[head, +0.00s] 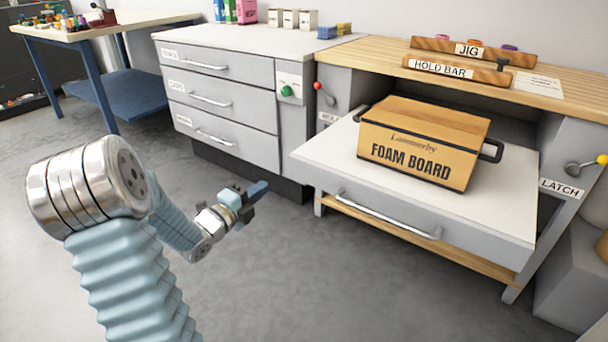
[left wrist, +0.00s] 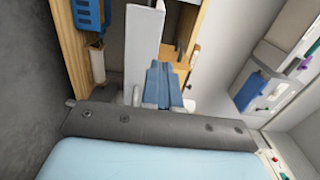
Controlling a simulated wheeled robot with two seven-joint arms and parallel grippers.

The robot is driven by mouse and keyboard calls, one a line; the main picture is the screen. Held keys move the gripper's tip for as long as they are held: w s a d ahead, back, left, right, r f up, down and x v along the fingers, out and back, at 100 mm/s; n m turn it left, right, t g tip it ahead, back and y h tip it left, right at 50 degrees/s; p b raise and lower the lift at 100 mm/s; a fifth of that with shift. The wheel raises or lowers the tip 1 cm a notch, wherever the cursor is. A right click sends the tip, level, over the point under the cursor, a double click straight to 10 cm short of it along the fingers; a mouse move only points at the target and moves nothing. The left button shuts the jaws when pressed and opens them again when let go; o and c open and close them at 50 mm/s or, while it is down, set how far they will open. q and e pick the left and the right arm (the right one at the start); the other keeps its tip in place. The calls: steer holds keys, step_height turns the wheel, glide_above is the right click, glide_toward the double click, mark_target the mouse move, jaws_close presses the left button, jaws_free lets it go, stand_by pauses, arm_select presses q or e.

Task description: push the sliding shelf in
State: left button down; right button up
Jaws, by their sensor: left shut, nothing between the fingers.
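The sliding shelf (head: 315,160) is a white board with a grey front and a long metal handle (head: 388,216). It sticks out from the wooden-topped bench at the right of the head view. A cardboard box marked FOAM BOARD (head: 420,145) stands on it. My left gripper (head: 258,189) is shut and empty, in front of the drawer unit and left of the shelf, apart from it in the picture. Its blue fingers (left wrist: 163,86) also show in the left wrist view, where a pale panel lies beyond them; I cannot tell which part it is. My right gripper is not in view.
A panel labelled LATCH (head: 561,189) with a lever (head: 586,162) is right of the shelf. A red-knobbed lever (head: 320,88) is left of it. A grey drawer unit (head: 222,98) stands at the left. The floor (head: 330,285) before the shelf is clear.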

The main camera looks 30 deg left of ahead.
mark_target(299, 161)
arm_select(q)
steer(key=w, duration=0.4)
steer(key=w+p, duration=0.1)
steer(key=w, duration=0.8)
steer(key=shift+w+d+p, duration=0.25)
steer(key=shift+w+p, duration=0.1)
steer(key=shift+w, duration=0.05)
